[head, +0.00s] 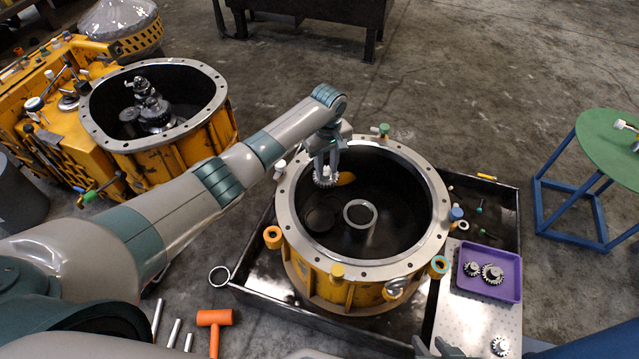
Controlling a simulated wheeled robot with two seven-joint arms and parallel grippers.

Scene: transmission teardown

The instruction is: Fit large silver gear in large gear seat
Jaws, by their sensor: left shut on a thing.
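My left gripper (326,174) reaches in over the far left rim of the round housing (291,210), pointing down. It is shut on a toothed silver gear (325,182), partly hidden by the fingers. The gear is above the dark floor of the housing, near its far left wall. Inside stand a pale ring-shaped collar (349,219) and a dark round recess or disc (319,220) to its left. I cannot tell which is the large gear seat. Grey parts that look like my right gripper (436,348) show at the bottom edge, cut off.
An orange mallet (214,320) lies on the floor. A yellow machine (180,155) stands left and a green-topped table (600,150) right.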

